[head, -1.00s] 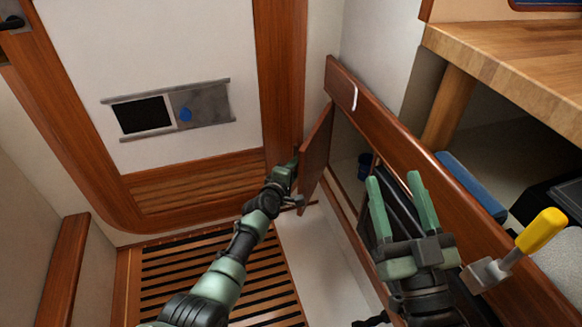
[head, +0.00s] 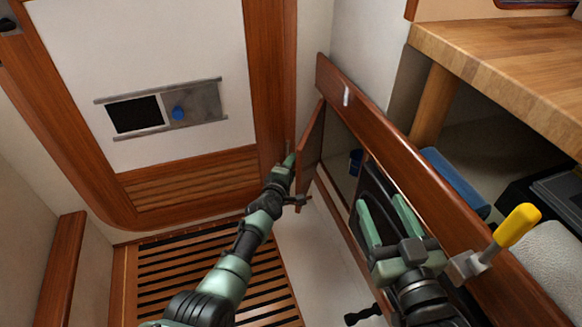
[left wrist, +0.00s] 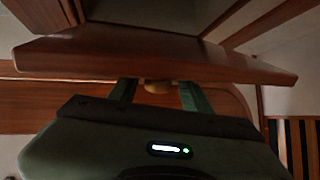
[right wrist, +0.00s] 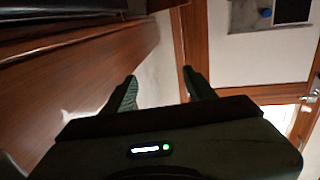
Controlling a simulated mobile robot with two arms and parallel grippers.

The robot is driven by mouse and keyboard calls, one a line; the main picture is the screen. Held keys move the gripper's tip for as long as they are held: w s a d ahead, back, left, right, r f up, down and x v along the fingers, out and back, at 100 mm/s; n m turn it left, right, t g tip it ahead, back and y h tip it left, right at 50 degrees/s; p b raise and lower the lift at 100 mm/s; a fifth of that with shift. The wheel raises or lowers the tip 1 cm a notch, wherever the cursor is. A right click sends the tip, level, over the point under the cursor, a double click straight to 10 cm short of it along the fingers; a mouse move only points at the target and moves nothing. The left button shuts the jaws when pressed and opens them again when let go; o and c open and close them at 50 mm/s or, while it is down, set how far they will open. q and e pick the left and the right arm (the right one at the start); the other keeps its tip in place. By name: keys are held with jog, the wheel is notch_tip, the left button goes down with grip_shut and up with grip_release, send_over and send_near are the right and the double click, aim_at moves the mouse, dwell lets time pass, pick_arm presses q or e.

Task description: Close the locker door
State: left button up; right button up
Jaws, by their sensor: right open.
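The locker door (head: 310,155) is a brown wooden panel standing open, swung out from the locker opening (head: 342,150). My left gripper (head: 290,160) is at the door's outer face. In the left wrist view the door (left wrist: 150,58) runs across the top, and a round light knob (left wrist: 158,86) sits between the spread fingers of my left gripper (left wrist: 158,94), with gaps on both sides. My right gripper (head: 382,203) is open and empty beside the long wooden rail. Its spread fingers also show in the right wrist view (right wrist: 160,90), with nothing between them.
The long wooden rail (head: 400,155) with a yellow-handled clamp (head: 515,228) runs close to my right gripper. A wooden worktop (head: 510,65) is at the upper right. Dark and blue items lie in the locker. The slatted floor (head: 200,270) at left is clear.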

pick_arm(q)
jog(key=shift+r, duration=0.1)
pick_arm(e)
jog(key=s+d+f+g+h+p, duration=0.1)
jog(key=s+d+f+g+p, duration=0.1)
jog(key=s+f+g, duration=0.3)
jog(key=s+d+f+g+h+p, duration=0.1)
jog(key=f+g, duration=0.2)
jog(key=f, duration=0.4)
pick_arm(q)
jog(key=p+v, duration=0.3)
jog(key=v, duration=0.4)
jog(key=shift+s, duration=0.35)
pick_arm(e)
jog(key=s+d+f+g+h, duration=0.1)
jog(key=s+d+f+g, duration=0.1)
jog(key=s, duration=0.3)
jog(key=s+d+f+g, duration=0.2)
jog(key=s+g, duration=0.2)
jog(key=s, duration=0.2)
jog(key=shift+s+m+h, duration=0.25)
jog(key=shift+m+h, duration=0.15)
pick_arm(q)
jog(key=shift+a, duration=0.1)
